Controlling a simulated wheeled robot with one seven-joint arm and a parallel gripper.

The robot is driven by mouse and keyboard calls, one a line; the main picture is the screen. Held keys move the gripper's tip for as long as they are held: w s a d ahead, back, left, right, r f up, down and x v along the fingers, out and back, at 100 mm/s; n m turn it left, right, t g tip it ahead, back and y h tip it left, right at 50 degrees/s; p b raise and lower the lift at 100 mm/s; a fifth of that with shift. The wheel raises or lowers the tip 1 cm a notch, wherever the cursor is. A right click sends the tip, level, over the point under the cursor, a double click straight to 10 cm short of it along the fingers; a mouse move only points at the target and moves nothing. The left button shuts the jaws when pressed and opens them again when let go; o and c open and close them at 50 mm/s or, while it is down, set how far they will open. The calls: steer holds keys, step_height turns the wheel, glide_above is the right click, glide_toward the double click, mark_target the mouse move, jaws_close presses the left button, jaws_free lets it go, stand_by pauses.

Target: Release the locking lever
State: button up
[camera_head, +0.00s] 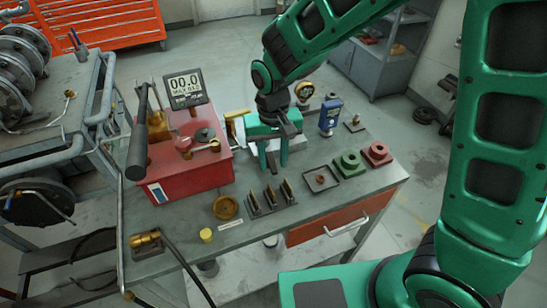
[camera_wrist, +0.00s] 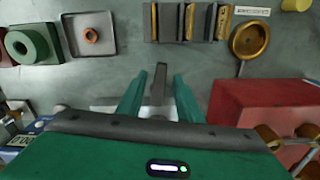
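My gripper (camera_head: 273,170) is over the right part of the workbench, beside the red box, pointing down. In the wrist view my gripper (camera_wrist: 159,76) is open, with its two green fingers apart. A narrow grey bar (camera_wrist: 160,84) stands between the fingers, with a visible gap on each side; it may be the locking lever, but I cannot tell. In the head view a dark bar (camera_head: 272,161) shows between the fingers. A yellow-ended part (camera_head: 236,116) shows just left of my gripper, partly hidden by it. The gate valve cannot be clearly made out.
In front lie a slotted rack (camera_head: 268,200), a brass dish (camera_head: 226,207), a square tray (camera_head: 320,179) and green (camera_head: 350,163) and red (camera_head: 376,152) blocks.

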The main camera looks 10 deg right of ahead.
jaws_close()
steer(key=shift+w+d+n, duration=0.1)
steer(key=shift+d+n, duration=0.25)
steer(key=shift+n, duration=0.65)
jaws_free()
steer(key=shift+r, duration=0.1)
step_height(320, 180, up, 10)
steer(key=shift+r, duration=0.25)
